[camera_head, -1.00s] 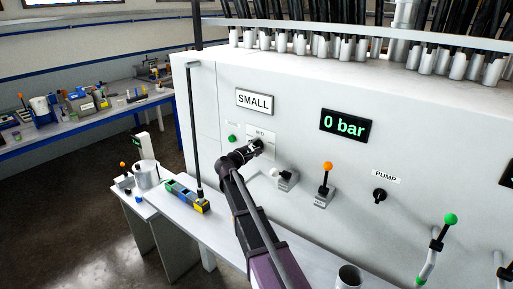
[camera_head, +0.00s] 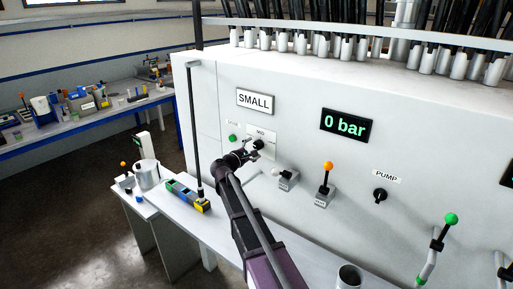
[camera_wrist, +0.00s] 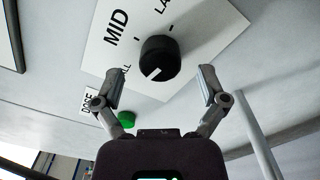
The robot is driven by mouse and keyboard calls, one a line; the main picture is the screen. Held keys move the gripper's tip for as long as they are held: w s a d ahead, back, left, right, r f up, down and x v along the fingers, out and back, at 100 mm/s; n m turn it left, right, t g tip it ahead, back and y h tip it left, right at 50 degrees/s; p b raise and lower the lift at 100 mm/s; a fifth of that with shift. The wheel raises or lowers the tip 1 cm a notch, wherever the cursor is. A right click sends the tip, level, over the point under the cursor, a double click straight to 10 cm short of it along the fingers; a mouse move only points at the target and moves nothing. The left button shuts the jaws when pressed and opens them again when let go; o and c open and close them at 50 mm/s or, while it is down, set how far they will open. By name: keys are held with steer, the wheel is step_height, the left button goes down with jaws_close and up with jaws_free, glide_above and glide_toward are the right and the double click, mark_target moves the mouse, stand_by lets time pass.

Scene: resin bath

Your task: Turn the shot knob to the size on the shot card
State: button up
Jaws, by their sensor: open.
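The shot card (camera_head: 254,101) on the white panel reads SMALL. Below it, the black shot knob (camera_head: 258,144) sits on a white plate (camera_wrist: 190,22). In the wrist view, the knob (camera_wrist: 158,55) has a white mark pointing to the lower left, toward the side of the label ending in "LL", which is partly hidden by a finger. MID and the start of a third label, "LA", are on the plate's other sides. My gripper (camera_wrist: 160,74) is open and empty, its fingers on either side of the knob in view and apparently short of it; it also shows in the head view (camera_head: 246,157).
A green button (camera_head: 233,137) is left of the knob. A white-tipped lever (camera_head: 286,178) and an orange-tipped lever (camera_head: 326,180) stand to the right. A display (camera_head: 345,124) reads 0 bar. A narrow bench with colored blocks (camera_head: 188,194) runs below.

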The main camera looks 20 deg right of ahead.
steer(key=v, duration=0.9)
steer(key=shift+s+a, duration=0.2)
steer(key=s+d+f+m+g+y+b, duration=0.2)
steer(key=s+d+f+m+g+y, duration=0.15)
steer(key=s+f, duration=0.45)
steer(key=s+d+f+m+g+y+b, duration=0.25)
steer(key=s+f+m+g, duration=0.2)
steer(key=s+f, duration=0.4)
steer(key=s+a+f+m+g+y+b, duration=0.2)
steer(key=s+a+f+m+y+b, duration=0.2)
steer(key=s+f, duration=0.7)
steer(key=s+a+m+y, duration=0.1)
steer(key=a+m+y, duration=0.1)
steer(key=a+y, duration=0.1)
steer(key=shift+s+g+y+b, duration=0.3)
steer(key=shift+y+b, duration=0.05)
steer(key=shift+y, duration=0.45)
steer(key=shift+a+f, duration=0.1)
steer(key=shift+f, duration=0.05)
